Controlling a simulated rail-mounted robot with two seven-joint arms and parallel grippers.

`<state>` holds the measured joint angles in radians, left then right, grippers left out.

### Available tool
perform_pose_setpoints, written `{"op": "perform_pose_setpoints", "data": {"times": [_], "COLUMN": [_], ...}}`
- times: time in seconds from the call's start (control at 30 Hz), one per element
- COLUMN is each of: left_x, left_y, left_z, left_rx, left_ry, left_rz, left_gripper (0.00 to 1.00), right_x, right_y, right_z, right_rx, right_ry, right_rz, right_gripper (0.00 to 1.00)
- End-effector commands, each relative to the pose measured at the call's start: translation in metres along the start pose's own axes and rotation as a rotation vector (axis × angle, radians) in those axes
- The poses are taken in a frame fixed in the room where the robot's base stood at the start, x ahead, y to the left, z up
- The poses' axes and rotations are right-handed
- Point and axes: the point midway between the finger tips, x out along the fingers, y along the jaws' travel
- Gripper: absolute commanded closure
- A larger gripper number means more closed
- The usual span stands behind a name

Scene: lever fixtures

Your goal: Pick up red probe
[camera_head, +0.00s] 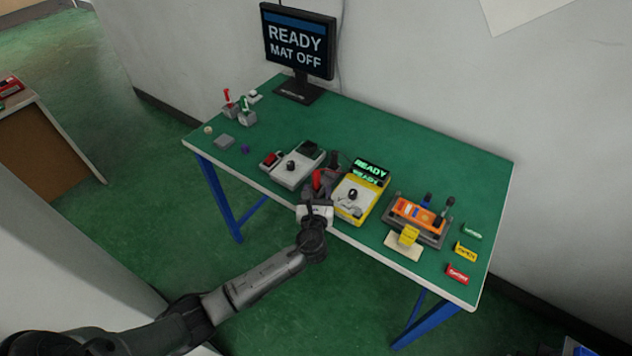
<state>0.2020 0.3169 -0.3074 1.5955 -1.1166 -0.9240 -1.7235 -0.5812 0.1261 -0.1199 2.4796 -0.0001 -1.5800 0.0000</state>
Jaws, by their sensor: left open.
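A red probe (317,181) stands near the front edge of the green table, left of a yellow meter (374,187) whose screen reads READY. A black probe (333,159) stands just behind it. My left gripper (319,186) is open at the red probe, its dark fingers seeming to reach to either side of it. Whether they touch it I cannot tell. The gripper hides the probe's lower part. My right gripper is not in view.
A grey box (293,168) with a black knob sits to the left. An orange device (414,213) on a grey tray and small coloured labels are on the right. A monitor (299,46) reading READY MAT OFF stands at the back. The table's right rear is clear.

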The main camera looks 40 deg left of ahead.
Motion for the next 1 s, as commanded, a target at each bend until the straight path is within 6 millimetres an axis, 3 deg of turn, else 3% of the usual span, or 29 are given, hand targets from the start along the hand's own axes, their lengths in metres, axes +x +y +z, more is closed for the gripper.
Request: {"op": "perform_pose_setpoints", "data": {"times": [0.17, 0.5, 0.83, 1.0], "left_x": [0.009, 0.049, 0.054, 0.054], "left_y": [0.002, 0.007, 0.007, 0.007], "left_z": [-0.001, 0.000, 0.001, 0.001], "left_rx": [0.001, 0.000, 0.000, 0.000], "left_ry": [0.000, -0.001, 0.001, 0.001], "left_rz": [0.002, 0.001, 0.001, 0.001], "left_gripper": [0.47, 0.47, 0.47, 0.62], "right_x": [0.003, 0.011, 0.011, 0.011], "right_y": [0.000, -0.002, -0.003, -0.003], "right_z": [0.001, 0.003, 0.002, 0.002], "right_rx": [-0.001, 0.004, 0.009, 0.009], "right_ry": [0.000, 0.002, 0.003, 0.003], "right_rz": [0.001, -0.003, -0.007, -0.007], "right_gripper": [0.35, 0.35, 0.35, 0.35]}}
